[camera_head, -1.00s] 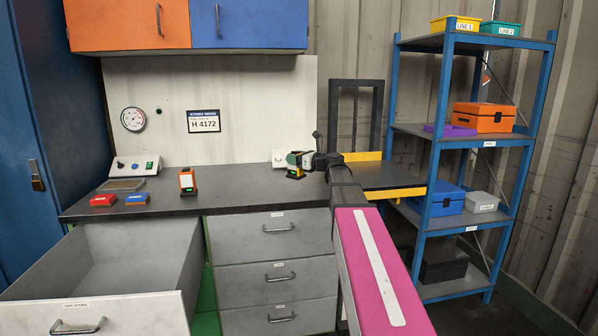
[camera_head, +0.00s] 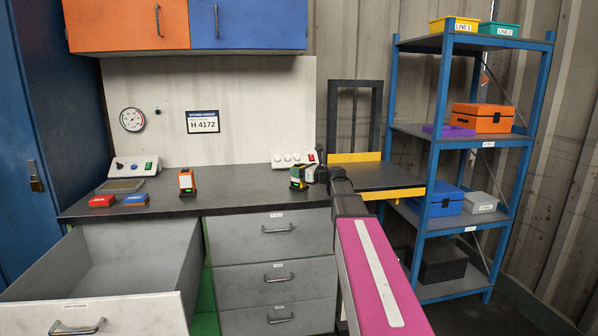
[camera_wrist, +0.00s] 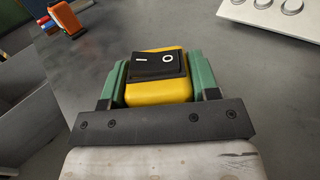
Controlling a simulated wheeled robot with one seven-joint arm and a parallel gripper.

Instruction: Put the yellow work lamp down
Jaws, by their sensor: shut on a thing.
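The yellow work lamp (camera_wrist: 173,94) has a black rocker switch marked with a line and a circle on the end facing the wrist camera. The green fingers of my gripper (camera_wrist: 160,82) press on its two sides.
A white switch box (camera_head: 292,158) stands close behind the lamp. An orange lamp-like device (camera_head: 187,182), a red box (camera_head: 102,201) and a blue box (camera_head: 137,199) stand farther left. The worktop (camera_head: 240,190) between is clear. An open drawer (camera_head: 110,250) juts out at lower left.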

